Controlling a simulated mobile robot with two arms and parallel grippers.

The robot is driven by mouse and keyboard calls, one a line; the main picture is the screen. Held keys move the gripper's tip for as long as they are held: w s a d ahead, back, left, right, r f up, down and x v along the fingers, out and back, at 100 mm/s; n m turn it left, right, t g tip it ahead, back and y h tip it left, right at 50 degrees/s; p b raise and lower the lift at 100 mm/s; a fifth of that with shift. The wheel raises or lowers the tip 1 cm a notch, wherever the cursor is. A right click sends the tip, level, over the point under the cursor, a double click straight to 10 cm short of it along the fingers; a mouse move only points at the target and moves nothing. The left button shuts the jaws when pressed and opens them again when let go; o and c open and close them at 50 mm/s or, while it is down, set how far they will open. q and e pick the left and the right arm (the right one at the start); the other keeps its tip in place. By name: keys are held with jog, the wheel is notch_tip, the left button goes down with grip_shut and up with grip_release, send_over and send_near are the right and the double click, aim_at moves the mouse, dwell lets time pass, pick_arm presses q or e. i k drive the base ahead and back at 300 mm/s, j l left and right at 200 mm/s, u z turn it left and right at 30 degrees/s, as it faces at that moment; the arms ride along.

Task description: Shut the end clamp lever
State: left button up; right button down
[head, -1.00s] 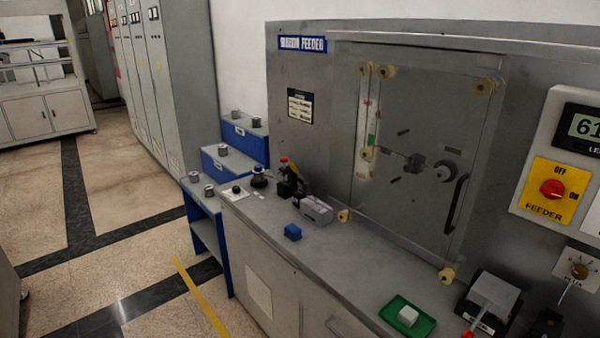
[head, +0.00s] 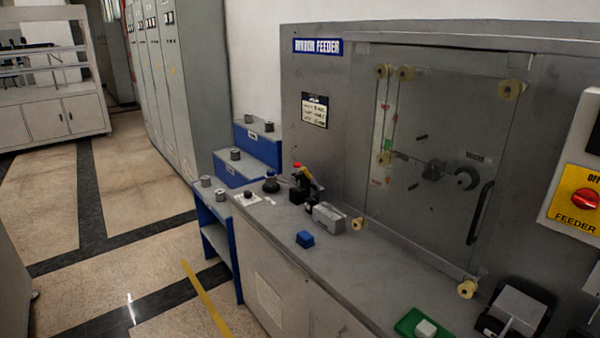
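A small black and yellow device with a red-tipped upright part (head: 303,184) stands at the left end of the grey counter, and it may carry the end clamp lever. It is too small to tell whether a lever on it is up or down. A grey block (head: 328,216) sits just right of it. At the lower right, a dark fixture with a pale sloping top (head: 518,306) is partly cut off by the frame. Neither of my grippers is in view.
A glass-doored ribbon feeder panel (head: 440,160) stands behind the counter (head: 365,267). A blue block (head: 305,239) and a green tray (head: 406,322) with a white block (head: 426,328) lie on the counter. Blue stepped shelves (head: 262,147) stand left. Open floor lies at left.

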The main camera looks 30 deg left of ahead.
aim_at(312, 180)
jog(key=i+j+u, duration=0.6)
jog(key=i, duration=0.15)
jog(key=i+j+u, duration=0.15)
jog(key=i+u, duration=0.15)
jog(key=i, duration=0.15)
